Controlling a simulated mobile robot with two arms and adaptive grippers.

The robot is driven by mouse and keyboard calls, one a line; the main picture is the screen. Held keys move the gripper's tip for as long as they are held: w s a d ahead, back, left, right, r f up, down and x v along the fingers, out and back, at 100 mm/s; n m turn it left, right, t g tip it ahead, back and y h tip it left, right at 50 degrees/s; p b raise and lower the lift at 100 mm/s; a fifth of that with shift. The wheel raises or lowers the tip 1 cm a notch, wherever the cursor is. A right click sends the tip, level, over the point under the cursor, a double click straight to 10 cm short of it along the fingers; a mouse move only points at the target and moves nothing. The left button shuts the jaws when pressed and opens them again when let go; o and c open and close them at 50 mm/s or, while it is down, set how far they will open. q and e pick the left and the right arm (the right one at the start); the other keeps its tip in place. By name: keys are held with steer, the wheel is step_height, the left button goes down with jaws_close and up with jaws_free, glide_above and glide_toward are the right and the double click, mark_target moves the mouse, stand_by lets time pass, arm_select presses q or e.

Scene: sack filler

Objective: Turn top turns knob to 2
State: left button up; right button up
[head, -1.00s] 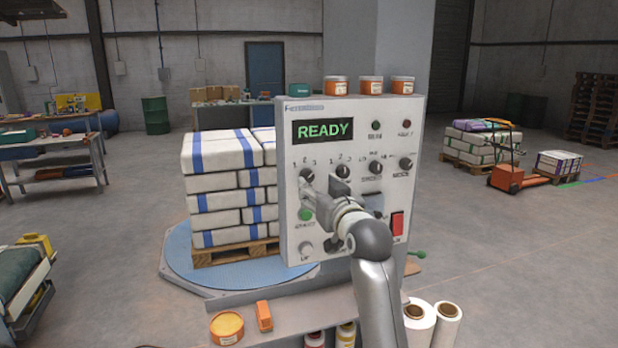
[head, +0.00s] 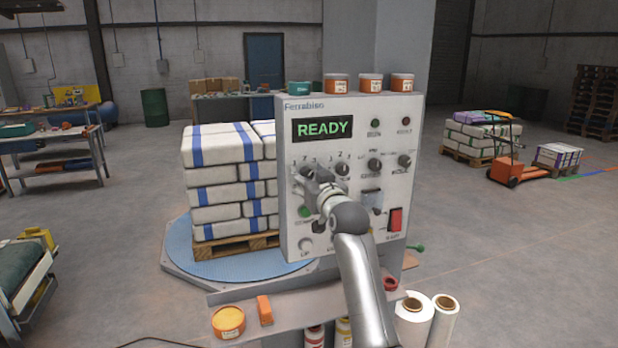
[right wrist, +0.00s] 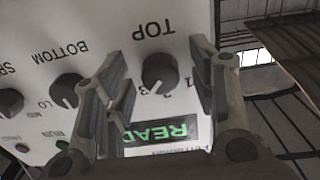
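The top turns knob (right wrist: 160,73) is a round black knob under the word TOP in the right wrist view, where the panel appears upside down. Its pale pointer mark seems to point towards the 3, but this is hard to tell. My right gripper (right wrist: 160,88) is open, with one finger on each side of the knob and visible gaps between. In the head view my right gripper (head: 313,178) is in front of the panel's upper left and hides most of that knob. The display (head: 322,129) reads READY. My left gripper is not in view.
The BOTTOM knob (right wrist: 66,90) lies close beside one finger in the right wrist view. A green button (head: 305,211) and a red switch (head: 395,219) are lower on the panel.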

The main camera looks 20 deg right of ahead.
steer(key=c, duration=0.9)
steer(key=shift+c, duration=0.2)
steer(key=shift+n, duration=0.3)
steer(key=n+p, duration=0.1)
steer(key=n, duration=0.2)
steer(key=shift+d+r+n+p, duration=0.1)
steer(key=shift+n+p, duration=0.2)
steer(key=shift+p, duration=0.05)
steer(key=shift+n+p, duration=1)
steer(key=shift+n, duration=1.3)
steer(key=o, duration=1)
